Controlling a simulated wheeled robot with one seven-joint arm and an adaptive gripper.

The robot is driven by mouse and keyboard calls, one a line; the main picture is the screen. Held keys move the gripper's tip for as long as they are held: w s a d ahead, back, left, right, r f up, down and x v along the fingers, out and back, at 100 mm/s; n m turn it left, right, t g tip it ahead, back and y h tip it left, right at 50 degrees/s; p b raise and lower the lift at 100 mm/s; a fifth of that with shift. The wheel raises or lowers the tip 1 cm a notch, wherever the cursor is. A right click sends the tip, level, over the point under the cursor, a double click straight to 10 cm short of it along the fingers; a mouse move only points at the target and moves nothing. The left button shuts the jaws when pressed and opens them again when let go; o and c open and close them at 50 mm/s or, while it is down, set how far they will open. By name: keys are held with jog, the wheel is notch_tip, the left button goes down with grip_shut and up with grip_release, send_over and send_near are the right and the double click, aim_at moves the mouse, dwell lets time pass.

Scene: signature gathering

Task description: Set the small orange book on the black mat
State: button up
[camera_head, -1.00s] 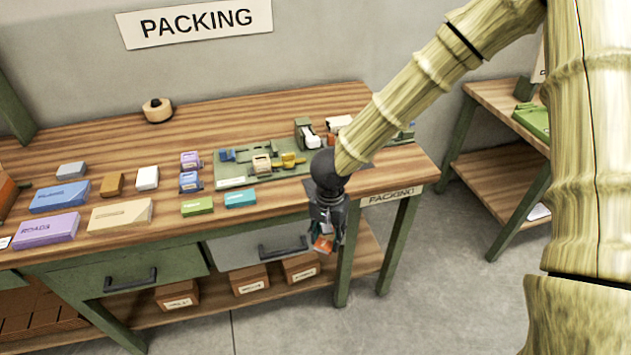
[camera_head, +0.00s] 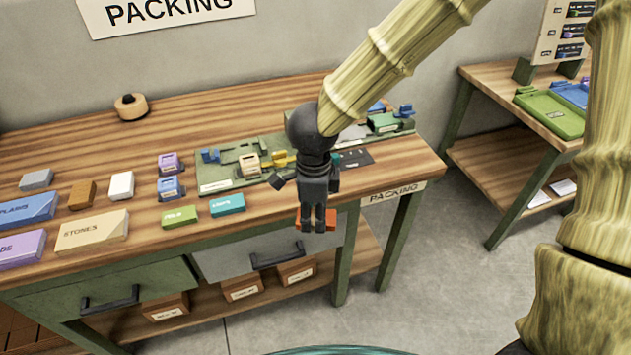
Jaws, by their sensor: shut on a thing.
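My gripper (camera_head: 317,216) hangs down in front of the packing table's front edge, toward its right end. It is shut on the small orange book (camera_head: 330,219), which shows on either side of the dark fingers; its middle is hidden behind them. The black mat (camera_head: 356,158) lies on the table top behind and to the right of my gripper, partly hidden by it. It has small pale marks, and its visible part is clear.
A green board (camera_head: 222,187) with small fixtures lies left of the mat. Green (camera_head: 180,216) and teal (camera_head: 228,204) books lie near the front edge. A green block (camera_head: 384,122) stands behind the mat. A side table (camera_head: 480,88) stands at right.

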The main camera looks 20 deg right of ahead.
jog(key=w+d+p, duration=0.1)
jog(key=w, duration=0.4)
jog(key=w+d+f+p, duration=0.1)
jog(key=w+d, duration=0.1)
jog(key=w, duration=0.3)
jog(key=w+d+p, duration=0.2)
jog(key=w, duration=0.3)
jog(key=shift+f, duration=0.15)
jog(key=shift+f+p, duration=0.65)
jog(key=shift+f, duration=1.15)
jog(key=o, duration=0.6)
jog(key=shift+f, duration=0.15)
jog(key=shift+c, duration=0.2)
jog(key=o, duration=0.4)
jog(key=shift+o, duration=0.2)
notch_tip(320, 180, up, 12)
jog(key=b, duration=0.2)
jog(key=shift+r, duration=0.2)
